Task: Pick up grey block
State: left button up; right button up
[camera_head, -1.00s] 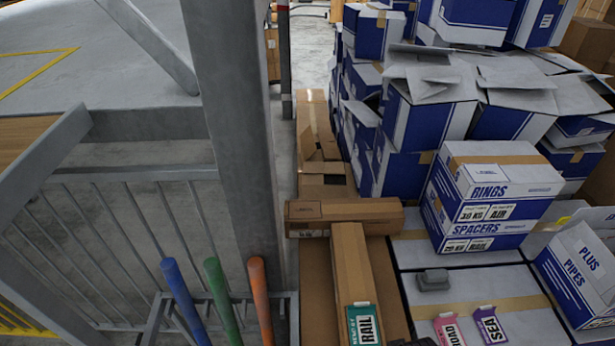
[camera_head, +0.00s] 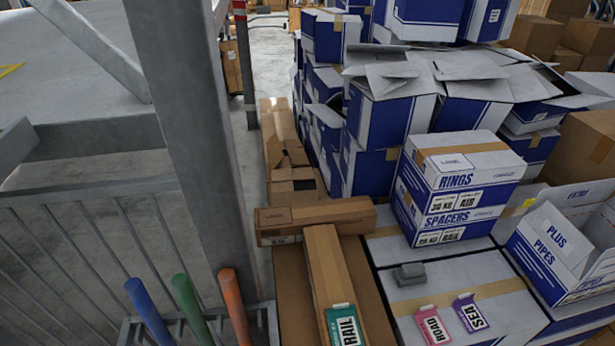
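The grey block (camera_head: 409,274) is a small dark grey piece lying on top of a closed white and blue box (camera_head: 440,290), near that box's left side. It sits just behind a strip of brown tape and is fully in sight. Pink ROAD (camera_head: 432,325) and purple SEA (camera_head: 470,312) tags lie in front of it. Neither of my grippers shows in the head view.
Stacked RINGS and SPACERS boxes (camera_head: 456,187) stand behind the block. An open PLUS PIPES box (camera_head: 567,248) is at right. Long brown cartons (camera_head: 328,268) lie at left, one with a green RAIL tag (camera_head: 343,326). A grey post (camera_head: 196,150) and railing stand further left.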

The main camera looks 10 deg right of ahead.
aim_at(409, 274)
jog(key=z, duration=1.1)
jog(key=l+u, duration=1.1)
jog(key=u, duration=0.2)
